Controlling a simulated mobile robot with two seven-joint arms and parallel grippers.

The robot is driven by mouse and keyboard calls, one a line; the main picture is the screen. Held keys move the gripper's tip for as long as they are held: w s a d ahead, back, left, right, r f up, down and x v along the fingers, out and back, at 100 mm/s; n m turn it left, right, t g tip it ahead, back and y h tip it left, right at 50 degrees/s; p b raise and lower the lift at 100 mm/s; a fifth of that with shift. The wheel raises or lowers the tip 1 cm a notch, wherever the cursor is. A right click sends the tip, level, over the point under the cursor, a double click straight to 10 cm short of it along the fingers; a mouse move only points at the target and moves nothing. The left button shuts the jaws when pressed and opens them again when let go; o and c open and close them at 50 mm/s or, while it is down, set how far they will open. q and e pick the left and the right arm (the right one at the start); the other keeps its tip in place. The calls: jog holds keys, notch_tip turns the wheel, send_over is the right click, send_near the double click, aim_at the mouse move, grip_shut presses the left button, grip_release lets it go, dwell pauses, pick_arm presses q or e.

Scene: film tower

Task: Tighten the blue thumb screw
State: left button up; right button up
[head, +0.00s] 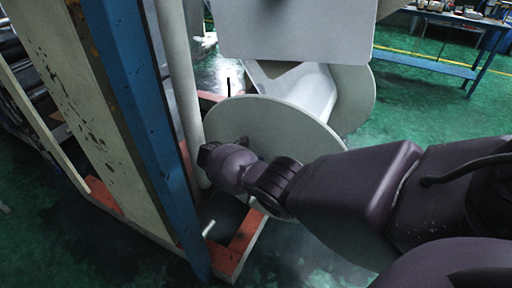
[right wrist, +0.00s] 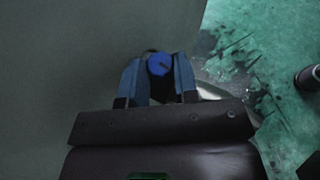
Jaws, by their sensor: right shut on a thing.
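The blue thumb screw (right wrist: 159,65) shows in the right wrist view as a round blue head with a dark mark on it. It sits between the two fingers of my right gripper (right wrist: 158,82), which is shut on it. In the head view my right arm reaches in from the right, and my right gripper (head: 208,155) is at the front of a large pale round disc (head: 270,124). The screw is hidden there behind my wrist. My left gripper is not in view.
A blue post (head: 130,110) and a cream panel stand close on the left. A pale roll (head: 322,95) lies behind the disc, under a grey plate (head: 296,30). A red and grey base frame (head: 243,240) is on the green floor. A blue workbench (head: 425,62) stands far right.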

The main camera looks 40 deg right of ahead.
pick_arm(q)
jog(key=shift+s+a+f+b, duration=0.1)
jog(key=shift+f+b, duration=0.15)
jog(key=shift+b, duration=0.05)
pick_arm(e)
jog(key=shift+d+f+m+g+y, duration=0.2)
jog(key=shift+m+g+y, duration=0.25)
jog(key=shift+g, duration=0.25)
jog(key=shift+r+m, duration=0.1)
jog(key=shift+m, duration=0.15)
jog(key=o, duration=0.9)
jog(key=shift+d, duration=0.1)
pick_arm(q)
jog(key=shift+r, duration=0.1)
pick_arm(e)
jog(key=shift+r, duration=0.1)
jog(key=shift+w+r, duration=0.1)
jog(key=shift+r, duration=0.15)
pick_arm(q)
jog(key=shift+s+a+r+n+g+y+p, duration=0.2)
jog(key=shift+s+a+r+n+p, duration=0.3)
jog(key=shift+p, duration=1.6)
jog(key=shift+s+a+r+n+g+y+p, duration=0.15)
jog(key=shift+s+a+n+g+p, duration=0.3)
jog(key=shift+p, duration=1.65)
pick_arm(e)
jog(key=shift+r, duration=9.7)
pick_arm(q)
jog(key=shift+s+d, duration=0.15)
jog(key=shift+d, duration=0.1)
